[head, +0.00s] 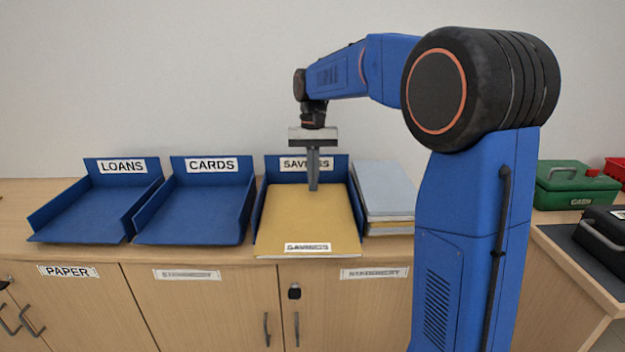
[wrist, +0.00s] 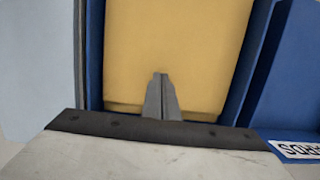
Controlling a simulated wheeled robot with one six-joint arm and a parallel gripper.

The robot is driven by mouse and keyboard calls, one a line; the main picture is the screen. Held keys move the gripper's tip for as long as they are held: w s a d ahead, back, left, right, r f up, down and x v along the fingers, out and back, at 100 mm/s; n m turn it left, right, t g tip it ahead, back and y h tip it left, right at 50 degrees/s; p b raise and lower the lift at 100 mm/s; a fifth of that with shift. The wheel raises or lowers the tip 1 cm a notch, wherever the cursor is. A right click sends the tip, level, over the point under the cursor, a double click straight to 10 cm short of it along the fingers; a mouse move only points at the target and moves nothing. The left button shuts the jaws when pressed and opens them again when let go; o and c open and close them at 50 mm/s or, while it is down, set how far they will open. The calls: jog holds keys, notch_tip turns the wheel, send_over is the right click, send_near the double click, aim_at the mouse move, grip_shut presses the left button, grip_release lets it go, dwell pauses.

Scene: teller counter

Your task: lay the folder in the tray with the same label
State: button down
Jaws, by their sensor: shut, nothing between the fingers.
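The yellow folder (head: 308,222), labelled SAVINGS on its front edge, lies flat in the blue tray labelled SAVINGS (head: 338,165). Its front edge reaches the tray's open front. In the wrist view the folder (wrist: 175,50) lies between the blue tray walls (wrist: 257,60). My gripper (head: 313,187) is shut and empty, pointing down above the rear part of the folder; its closed fingers (wrist: 161,77) also show in the wrist view. The gap between fingertips and folder is hard to judge. The blue LOANS tray (head: 95,212) and CARDS tray (head: 195,212) stand to the left, both empty.
A stack of folders or papers (head: 384,190), light blue-grey on top, lies right of the SAVINGS tray. A green CASH box (head: 575,187) and a black case (head: 603,235) are at the far right. Bare counter (head: 25,195) shows at the far left.

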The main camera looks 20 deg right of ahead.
aim_at(314, 206)
jog(key=s+a, duration=0.1)
jog(key=s, duration=0.4)
jog(key=s+a, duration=0.1)
jog(key=s, duration=0.2)
jog(key=shift+a, duration=0.35)
jog(key=shift+s+f, duration=0.15)
jog(key=shift+s, duration=0.15)
jog(key=shift+f, duration=0.7)
jog(key=shift+f, duration=0.1)
jog(key=shift+w+d, duration=0.25)
jog(key=shift+w, duration=0.4)
jog(key=shift+w+d, duration=0.2)
jog(key=shift+w, duration=0.45)
